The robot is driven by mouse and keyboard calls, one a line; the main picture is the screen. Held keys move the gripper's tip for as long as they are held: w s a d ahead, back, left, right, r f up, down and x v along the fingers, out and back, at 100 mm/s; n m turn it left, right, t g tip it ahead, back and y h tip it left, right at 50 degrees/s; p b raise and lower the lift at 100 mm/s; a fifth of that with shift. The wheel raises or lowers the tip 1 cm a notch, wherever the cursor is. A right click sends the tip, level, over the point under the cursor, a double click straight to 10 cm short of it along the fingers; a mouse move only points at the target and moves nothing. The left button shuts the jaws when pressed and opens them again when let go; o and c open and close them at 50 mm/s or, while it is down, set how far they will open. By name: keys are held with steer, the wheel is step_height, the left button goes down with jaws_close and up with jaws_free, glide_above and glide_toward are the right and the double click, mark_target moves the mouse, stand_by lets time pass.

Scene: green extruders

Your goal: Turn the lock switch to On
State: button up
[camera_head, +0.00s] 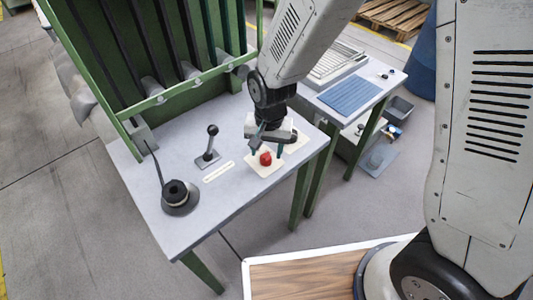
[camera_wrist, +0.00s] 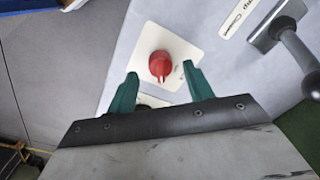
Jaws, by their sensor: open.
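The lock switch is a red knob (camera_head: 266,158) on a square white plate (camera_head: 259,168), set on the grey table near its front right edge. In the wrist view the red knob (camera_wrist: 160,64) sits on its white plate (camera_wrist: 183,50), ahead of the fingertips and roughly midway between them. Some small print shows on the plate but is too blurred to read. My gripper (camera_wrist: 158,82) is open and empty, with a green finger on each side. In the head view my gripper (camera_head: 267,148) is just above and behind the knob. Contact with the knob is not visible.
A black-knobbed lever (camera_head: 209,147) stands left of the switch, beside a white label strip (camera_head: 219,172). A round black device (camera_head: 177,196) with a cable is farther left. A green frame (camera_head: 160,60) rises behind. A second table with a blue panel (camera_head: 350,95) stands at right.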

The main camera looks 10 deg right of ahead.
steer(key=shift+f, duration=1.25)
steer(key=c, duration=1)
